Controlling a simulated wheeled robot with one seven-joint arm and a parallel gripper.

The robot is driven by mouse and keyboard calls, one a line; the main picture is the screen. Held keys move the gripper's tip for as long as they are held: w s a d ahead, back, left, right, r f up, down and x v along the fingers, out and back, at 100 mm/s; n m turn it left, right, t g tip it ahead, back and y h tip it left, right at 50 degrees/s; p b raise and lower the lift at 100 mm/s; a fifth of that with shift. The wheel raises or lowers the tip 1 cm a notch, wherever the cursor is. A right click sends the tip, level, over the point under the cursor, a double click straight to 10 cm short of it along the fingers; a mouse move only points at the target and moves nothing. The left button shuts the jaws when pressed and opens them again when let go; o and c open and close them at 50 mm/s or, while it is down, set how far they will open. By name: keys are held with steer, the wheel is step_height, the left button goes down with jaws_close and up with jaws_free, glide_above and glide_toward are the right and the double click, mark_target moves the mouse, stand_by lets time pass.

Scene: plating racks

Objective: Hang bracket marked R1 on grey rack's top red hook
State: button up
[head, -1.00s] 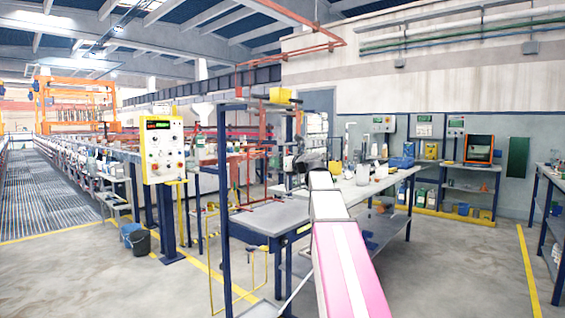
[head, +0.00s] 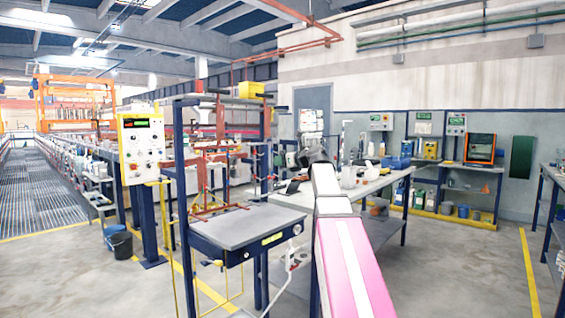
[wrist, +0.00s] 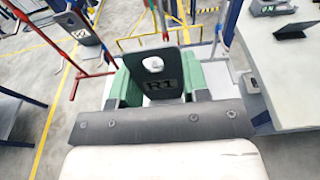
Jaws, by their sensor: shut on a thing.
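The bracket marked R1 (wrist: 155,72) is a dark grey plate with a hole near its top. My gripper (wrist: 158,88) is shut on it, with green finger pads either side, and holds it upright with the R1 mark facing the wrist camera. In the wrist view a slim grey upright with a red tip (wrist: 165,36) stands just beyond the bracket's top edge; I cannot tell if it is the grey rack's hook. In the head view my gripper (head: 299,158) is small, and the bracket cannot be made out.
A red rack (head: 218,178) stands at the blue-framed table (head: 245,226). Another dark plate (wrist: 78,27) is by red bars at the wrist view's upper left. A pale bench (head: 345,190) lies behind my arm. Open floor (head: 460,270) is at the right.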

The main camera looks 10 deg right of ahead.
steer(key=shift+w+a, duration=0.1)
steer(key=shift+w, duration=0.05)
steer(key=r+x, duration=0.1)
steer(key=x, duration=0.7)
steer(key=shift+w+a+f, duration=0.2)
steer(key=shift+w, duration=0.1)
stand_by(0.4)
steer(key=shift+x, duration=1)
stand_by(0.5)
steer(key=shift+w+a+f, duration=0.5)
steer(key=shift+w+a, duration=0.05)
steer(key=shift+w, duration=0.1)
stand_by(1.1)
stand_by(0.3)
